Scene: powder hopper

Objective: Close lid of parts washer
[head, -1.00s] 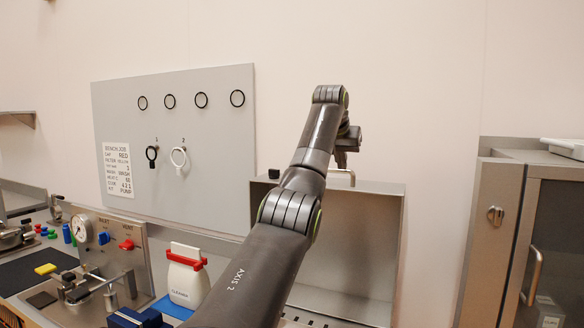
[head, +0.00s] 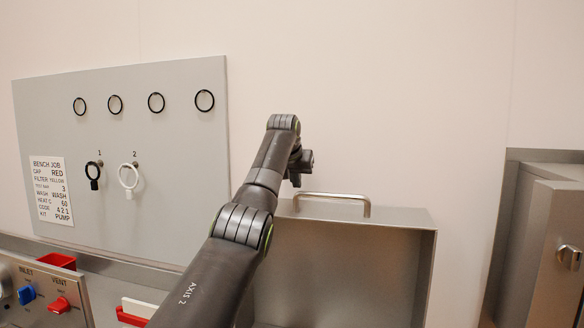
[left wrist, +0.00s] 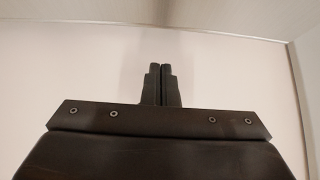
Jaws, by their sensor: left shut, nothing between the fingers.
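The parts washer lid (head: 345,262) is a grey metal panel standing upright and open in the head view, with a bar handle (head: 333,196) on its top edge. My left gripper (head: 297,182) is just above and left of the handle, beside the lid's top left corner; whether it touches the lid is unclear. Its two fingers (left wrist: 160,84) are together and empty in the left wrist view, against a plain pale wall. My left arm hides the lid's left side. The washer's basin is below the head view. My right gripper is not in view.
A grey board (head: 130,150) with black rings, two hanging key-like rings and a job card (head: 50,190) is on the wall at left. A panel with blue and red knobs (head: 60,305) is at lower left. A metal cabinet (head: 540,240) stands at right.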

